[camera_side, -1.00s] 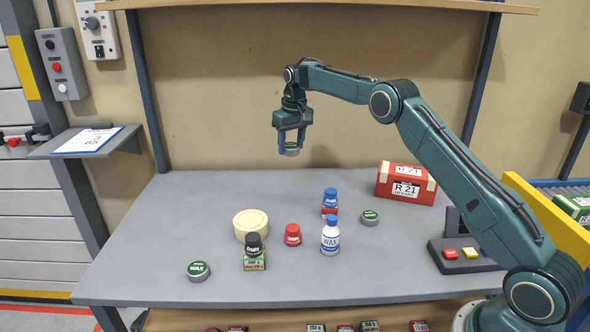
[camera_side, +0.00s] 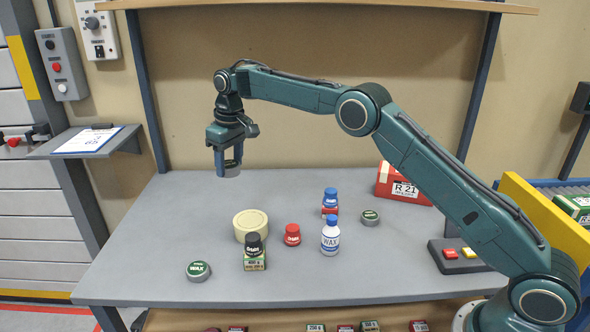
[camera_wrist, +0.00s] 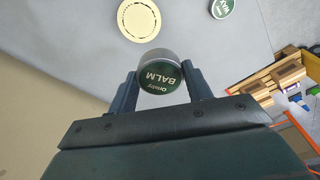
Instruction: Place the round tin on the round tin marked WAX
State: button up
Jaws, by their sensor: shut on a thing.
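My gripper (camera_side: 228,166) is shut on a round tin and holds it high above the left back part of the table. In the wrist view the held tin (camera_wrist: 160,76) has a dark green top marked BALM, between the two fingers. The round tin marked WAX (camera_side: 198,271) is flat, grey with a green lid, and lies on the table at the front left, below and in front of my gripper. A green-topped tin, apparently that one, shows at the top edge of the wrist view (camera_wrist: 222,8).
A cream round container (camera_side: 250,225) stands right of the WAX tin, by a dark-capped jar on a box (camera_side: 254,253). A red jar (camera_side: 292,235), a white WAX bottle (camera_side: 330,237), a blue-capped bottle (camera_side: 330,197) and another tin (camera_side: 370,217) stand further right. The left back is clear.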

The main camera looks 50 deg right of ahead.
jog(key=s+a+r+n, duration=0.1)
jog(key=s+a+n, duration=0.1)
jog(key=a, duration=0.6)
jog(key=s+a+n, duration=0.2)
jog(key=a, duration=0.6)
send_over(196, 267)
jog(key=f, duration=1.5)
jog(key=shift+s+d+f, duration=0.1)
jog(key=shift+s+f, duration=0.15)
jog(key=shift+s, duration=0.05)
jog(key=shift+f, duration=0.1)
jog(key=shift+f, duration=2.05)
jog(key=shift+f, duration=0.1)
jog(key=o, duration=1)
jog(key=r, duration=0.8)
jog(key=s+r, duration=0.1)
jog(key=r, duration=0.3)
jog(key=shift+s+d+r, duration=0.1)
jog(key=shift+d, duration=0.3)
